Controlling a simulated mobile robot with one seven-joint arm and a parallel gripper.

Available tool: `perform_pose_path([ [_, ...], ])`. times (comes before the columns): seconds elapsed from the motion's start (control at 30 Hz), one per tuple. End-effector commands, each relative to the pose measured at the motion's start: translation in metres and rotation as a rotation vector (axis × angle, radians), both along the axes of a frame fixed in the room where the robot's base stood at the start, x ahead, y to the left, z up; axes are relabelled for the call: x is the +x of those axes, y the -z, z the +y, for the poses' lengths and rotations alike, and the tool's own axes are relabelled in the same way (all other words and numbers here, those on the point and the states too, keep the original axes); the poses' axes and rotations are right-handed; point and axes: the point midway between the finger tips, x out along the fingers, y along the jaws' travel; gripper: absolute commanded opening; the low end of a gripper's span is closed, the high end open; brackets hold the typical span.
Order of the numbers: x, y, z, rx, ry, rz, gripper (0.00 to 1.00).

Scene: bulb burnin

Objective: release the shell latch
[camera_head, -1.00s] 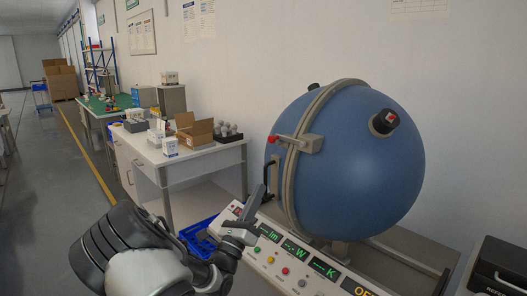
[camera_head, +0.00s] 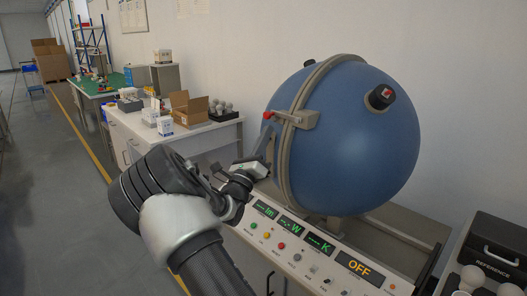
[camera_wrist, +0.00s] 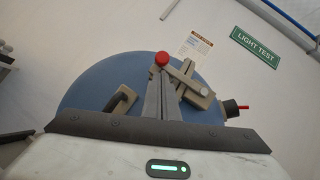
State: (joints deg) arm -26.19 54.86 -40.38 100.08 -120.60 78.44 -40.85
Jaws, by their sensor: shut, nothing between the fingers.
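The blue sphere shell (camera_head: 350,140) has a beige rim band, which carries the shell latch (camera_head: 300,118). The latch is a beige block and bar with a red knob (camera_head: 268,115) at its left end. My gripper (camera_head: 268,140) is shut and empty, its fingertips just below the knob in the head view. In the wrist view, my gripper (camera_wrist: 163,88) points up at the knob (camera_wrist: 162,58), with the latch bar (camera_wrist: 190,80) to the right. I cannot tell whether the tips touch the knob.
The control panel (camera_head: 300,250) with buttons and an "OFF" display lies below the sphere. A black reference case (camera_head: 495,250) stands at right. A white bench (camera_head: 190,135) with boxes and bulbs stands behind my arm.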

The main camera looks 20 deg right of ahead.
Motion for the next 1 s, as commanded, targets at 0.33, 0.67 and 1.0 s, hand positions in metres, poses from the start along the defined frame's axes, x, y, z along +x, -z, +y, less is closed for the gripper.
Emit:
perform_pose_path([
  [0.33,0.007,-0.014,0.0,0.0,0.001,0.001,0.0],
  [0.67,0.008,-0.014,0.0,0.003,0.001,-0.007,0.0],
  [1.0,0.012,-0.026,0.002,0.051,0.001,-0.145,0.0],
])
